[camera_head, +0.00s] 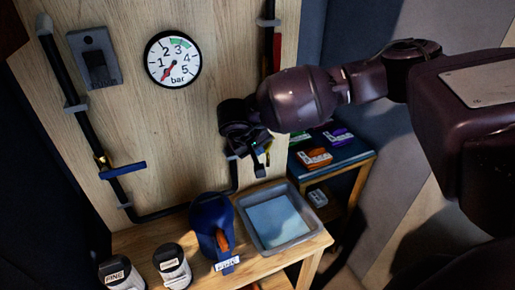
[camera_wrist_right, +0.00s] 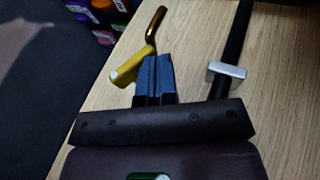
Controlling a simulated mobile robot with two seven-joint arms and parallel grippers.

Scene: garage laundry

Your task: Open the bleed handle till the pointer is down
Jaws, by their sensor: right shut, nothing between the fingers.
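The round white gauge (camera_head: 172,60) marked "bar" is on the wooden panel. Its red pointer leans down and left, below the 1. A yellow handle (camera_wrist_right: 132,67) shows in the right wrist view, with a brass tube (camera_wrist_right: 155,28) rising beside it. Only a bit of yellow shows in the head view, behind my gripper. My right gripper (camera_head: 262,162) is in front of the panel, right of and below the gauge. Its fingers (camera_wrist_right: 153,62) are shut and empty, close beside the yellow handle; I cannot tell whether they touch it. My left gripper is not in view.
A black pipe with a blue handle (camera_head: 123,170) runs down the left. A red handle (camera_head: 277,50) is at upper right. A blue pump-like object (camera_head: 208,218), a grey tray (camera_head: 296,235) and two bottles (camera_head: 172,262) stand on the bench. A side shelf (camera_head: 348,156) holds coloured boxes.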

